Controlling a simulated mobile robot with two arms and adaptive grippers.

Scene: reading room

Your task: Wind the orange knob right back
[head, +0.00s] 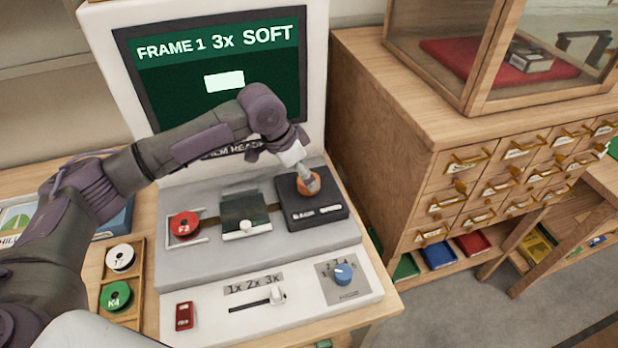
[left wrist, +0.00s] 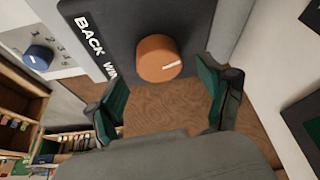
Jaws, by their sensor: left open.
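The orange knob (head: 309,185) sits on a dark block (head: 330,211) at the right end of the film reader's upper deck. In the left wrist view the orange knob (left wrist: 158,59) shows a white pointer line, and the block (left wrist: 110,18) carries the words "BACK" and "WIN", the rest cut off. My left gripper (head: 306,174) comes down over the knob in the head view. In the left wrist view my left gripper (left wrist: 168,85) is open, with its two green-padded fingers apart and the knob just beyond the gap between them. My right gripper is not in view.
The screen (head: 220,105) reads "FRAME 1 3x SOFT". A red spool (head: 184,225) and a dark green film gate (head: 246,213) lie left of the block. A blue knob (head: 343,273) and a zoom slider (head: 277,295) are in front. A wooden drawer cabinet (head: 395,130) stands right.

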